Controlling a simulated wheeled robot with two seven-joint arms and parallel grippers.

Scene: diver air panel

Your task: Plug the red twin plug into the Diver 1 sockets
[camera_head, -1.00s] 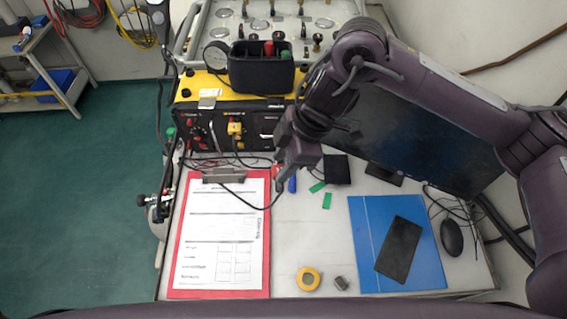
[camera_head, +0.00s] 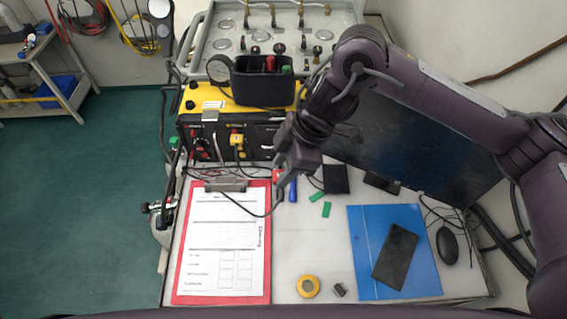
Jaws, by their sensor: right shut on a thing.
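The red twin plug (camera_head: 277,177) shows as a small red patch at the fingers of my right gripper (camera_head: 282,182), mostly hidden by them. My right gripper is shut on it, above the desk just right of the clipboard's top. A thin black cable loops from the fingers over the clipboard. The black-and-yellow air panel box (camera_head: 222,137) stands behind and to the left, apart from the gripper. Its left front part has red sockets or knobs (camera_head: 201,147); the labels are too small to read surely. A yellow plug (camera_head: 237,140) sits in its middle part. My left gripper is not in view.
A red clipboard (camera_head: 267,290) lies in front of the box. A blue marker (camera_head: 293,191), green pieces (camera_head: 326,210), yellow tape (camera_head: 308,286) and a blue folder (camera_head: 358,270) lie on the desk. A monitor (camera_head: 420,140) stands behind my right arm. A black bin (camera_head: 262,88) tops the box.

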